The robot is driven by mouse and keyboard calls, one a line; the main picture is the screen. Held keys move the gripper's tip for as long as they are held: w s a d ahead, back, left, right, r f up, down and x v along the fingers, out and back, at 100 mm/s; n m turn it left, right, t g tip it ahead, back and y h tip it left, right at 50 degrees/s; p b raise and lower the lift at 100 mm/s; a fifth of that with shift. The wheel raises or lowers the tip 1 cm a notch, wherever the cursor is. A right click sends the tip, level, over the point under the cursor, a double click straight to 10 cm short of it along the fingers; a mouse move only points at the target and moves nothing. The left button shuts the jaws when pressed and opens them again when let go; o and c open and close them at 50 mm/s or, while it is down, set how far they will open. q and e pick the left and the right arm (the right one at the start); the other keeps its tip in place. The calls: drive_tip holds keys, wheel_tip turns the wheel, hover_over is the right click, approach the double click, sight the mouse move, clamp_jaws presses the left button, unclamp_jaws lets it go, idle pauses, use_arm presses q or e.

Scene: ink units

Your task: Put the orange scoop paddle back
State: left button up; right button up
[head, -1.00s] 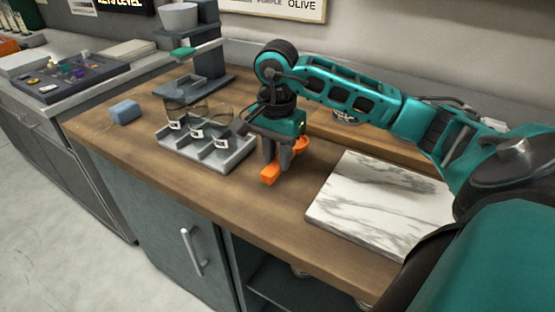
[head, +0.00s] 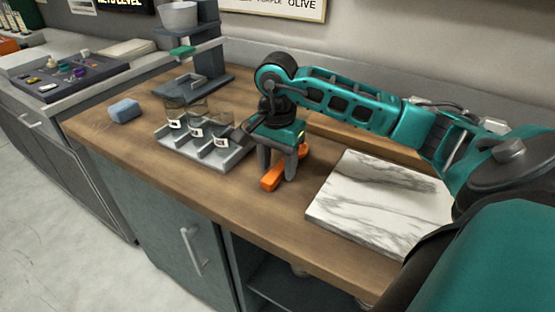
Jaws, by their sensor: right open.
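The orange scoop paddle (head: 271,179) is on the wooden counter, between the grey jar tray and the marble slab. Its near end shows below my right gripper, and a bit of its far end shows to the right of the fingers. The middle is hidden behind the gripper. My right gripper (head: 277,170) points down over the paddle with its fingers apart, one on each side of it. I cannot tell whether a finger touches it. My left gripper is not in view.
A grey tray (head: 224,160) with several labelled jars stands just left of my right gripper. The marble slab (head: 375,205) lies to the right. A blue block (head: 125,111) and a dark stand (head: 195,84) are farther left. The counter's front strip (head: 190,186) is clear.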

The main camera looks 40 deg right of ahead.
sight(277, 170)
wheel_tip(277, 170, up, 12)
drive_tip(key=p, duration=0.1)
idle(0.4)
drive_tip(key=shift+a+r, duration=0.1)
idle(0.4)
